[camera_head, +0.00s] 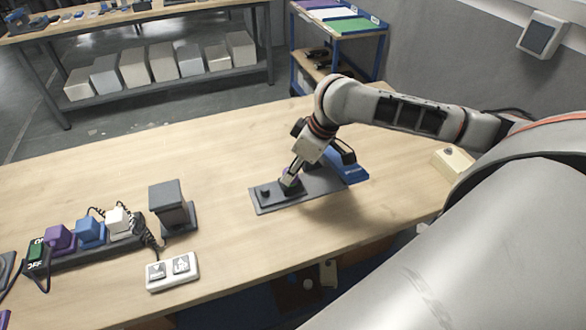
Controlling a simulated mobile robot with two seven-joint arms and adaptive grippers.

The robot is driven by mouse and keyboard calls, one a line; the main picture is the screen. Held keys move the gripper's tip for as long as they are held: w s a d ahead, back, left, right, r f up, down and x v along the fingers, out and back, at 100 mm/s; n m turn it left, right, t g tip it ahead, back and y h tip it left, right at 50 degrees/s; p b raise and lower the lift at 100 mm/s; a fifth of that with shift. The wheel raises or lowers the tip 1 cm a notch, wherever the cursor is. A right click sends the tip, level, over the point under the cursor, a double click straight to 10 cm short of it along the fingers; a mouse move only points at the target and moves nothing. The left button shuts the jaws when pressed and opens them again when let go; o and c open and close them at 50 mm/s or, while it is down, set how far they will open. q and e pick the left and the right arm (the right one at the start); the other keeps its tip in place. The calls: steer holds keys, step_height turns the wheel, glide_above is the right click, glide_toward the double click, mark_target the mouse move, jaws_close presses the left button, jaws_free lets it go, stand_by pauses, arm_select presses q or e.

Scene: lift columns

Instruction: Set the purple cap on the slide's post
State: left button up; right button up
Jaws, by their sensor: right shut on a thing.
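The slide (321,193) is a long dark grey plate lying on the wooden table, with a small dark knob (265,192) near its left end and a blue part (350,167) at its right end. My right gripper (290,178) points down over the left half of the plate. It is shut on the purple cap (287,174), of which only a little shows between the fingers. A dark block (291,188) is just below the cap; I cannot tell whether they touch. The post is not clearly seen. My left gripper is out of view.
Left of the slide are a dark upright block (170,205), a white switch box (172,273) and a dark strip (85,253) with purple, blue and white blocks and cables. A cream box (453,161) stands at right. The table's back middle is clear.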

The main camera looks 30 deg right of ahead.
steer(key=shift+f, duration=0.15)
stand_by(0.5)
steer(key=o, duration=1)
steer(key=o, duration=0.4)
steer(key=shift+r, duration=3.55)
